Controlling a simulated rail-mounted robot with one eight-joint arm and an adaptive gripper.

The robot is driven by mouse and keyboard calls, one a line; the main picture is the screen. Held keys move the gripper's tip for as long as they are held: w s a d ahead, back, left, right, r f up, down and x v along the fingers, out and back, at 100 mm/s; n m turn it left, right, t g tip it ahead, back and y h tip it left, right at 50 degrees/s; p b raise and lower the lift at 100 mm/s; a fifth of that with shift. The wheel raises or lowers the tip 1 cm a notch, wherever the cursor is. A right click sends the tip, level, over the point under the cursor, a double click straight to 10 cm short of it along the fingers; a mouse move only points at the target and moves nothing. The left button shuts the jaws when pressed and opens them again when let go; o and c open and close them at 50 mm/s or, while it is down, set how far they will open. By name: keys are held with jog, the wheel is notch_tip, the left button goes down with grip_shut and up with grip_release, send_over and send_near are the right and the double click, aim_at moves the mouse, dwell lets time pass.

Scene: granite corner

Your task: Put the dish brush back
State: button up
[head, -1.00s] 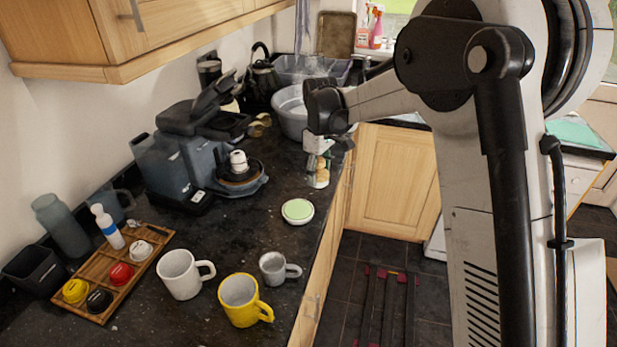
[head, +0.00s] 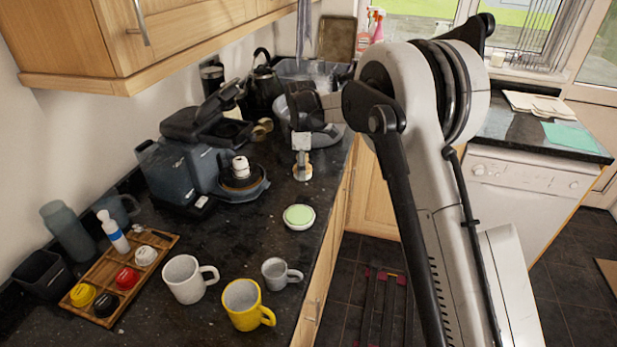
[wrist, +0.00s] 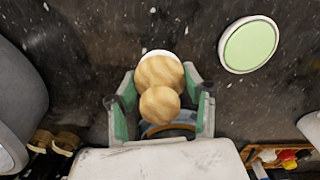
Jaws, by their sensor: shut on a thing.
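The dish brush (head: 302,173), with a round wooden knob on top, is upright below my gripper (head: 301,150) over the dark counter, near its front edge. In the wrist view the brush (wrist: 160,72) shows from above as two stacked wooden rounds with a white rim behind them. My gripper (wrist: 160,104) has its green-lined fingers on either side of the knob, shut on it. The brush's lower end is mostly hidden, and I cannot tell whether it touches the counter.
A round green-topped white dish (head: 299,217) lies nearby on the counter. A white mug (head: 188,280), a yellow mug (head: 245,305) and a grey mug (head: 277,274) stand in front. The counter between dish and machine is clear.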

aim_at(309, 187)
jog(key=shift+w+d+f, duration=0.6)
jog(key=shift+d+f, duration=0.1)
jog(key=shift+d, duration=0.2)
jog(key=shift+f+p, duration=0.45)
jog(key=shift+f, duration=1.5)
jog(key=shift+f, duration=0.1)
jog(key=shift+f, duration=0.15)
jog(key=o, duration=1.4)
